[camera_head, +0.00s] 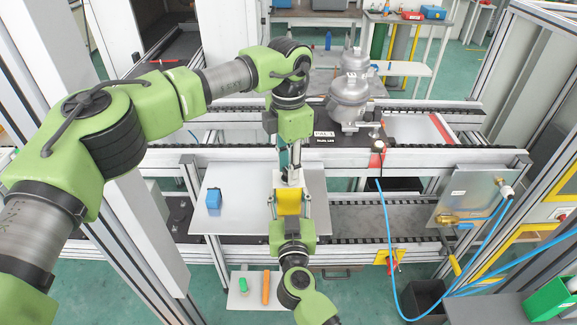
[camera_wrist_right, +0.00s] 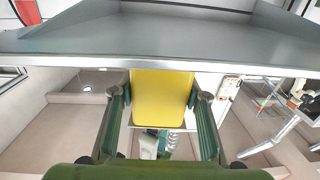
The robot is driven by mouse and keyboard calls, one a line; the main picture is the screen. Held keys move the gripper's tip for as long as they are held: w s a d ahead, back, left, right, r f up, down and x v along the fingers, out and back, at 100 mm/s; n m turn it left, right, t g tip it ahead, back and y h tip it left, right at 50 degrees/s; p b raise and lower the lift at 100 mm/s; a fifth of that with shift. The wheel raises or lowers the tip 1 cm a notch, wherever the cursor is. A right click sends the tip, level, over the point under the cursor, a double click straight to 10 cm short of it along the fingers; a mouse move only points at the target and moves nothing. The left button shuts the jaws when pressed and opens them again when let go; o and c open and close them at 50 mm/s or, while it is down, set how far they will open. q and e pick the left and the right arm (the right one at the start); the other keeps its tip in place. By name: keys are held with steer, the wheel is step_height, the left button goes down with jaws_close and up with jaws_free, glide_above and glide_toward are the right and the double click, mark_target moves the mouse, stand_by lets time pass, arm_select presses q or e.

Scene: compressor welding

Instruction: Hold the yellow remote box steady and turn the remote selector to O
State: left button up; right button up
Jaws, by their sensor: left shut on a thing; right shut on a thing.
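The yellow remote box (camera_head: 289,203) is near the middle of the head view, in front of a pale panel. In the right wrist view the yellow box (camera_wrist_right: 162,98) fills the space between the two fingers. My right gripper (camera_head: 290,212) comes from below and is shut on the box, one finger on each side. My left gripper (camera_head: 289,172) points down from above at the box's upper end and is shut at the selector there. The selector itself is hidden by the left gripper, so its setting cannot be read.
A blue box (camera_head: 213,198) stands on the pale panel (camera_head: 240,218) to the left. A grey compressor (camera_head: 349,92) stands on the conveyor behind. A blue hose (camera_head: 388,250) hangs at the right. Below, a small shelf holds a green and an orange item (camera_head: 266,287).

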arm_select(q)
steer(key=o, duration=1.1)
step_height(320, 180, up, 12)
steer(key=shift+r, duration=0.1)
arm_select(e)
steer(key=o, duration=1.4)
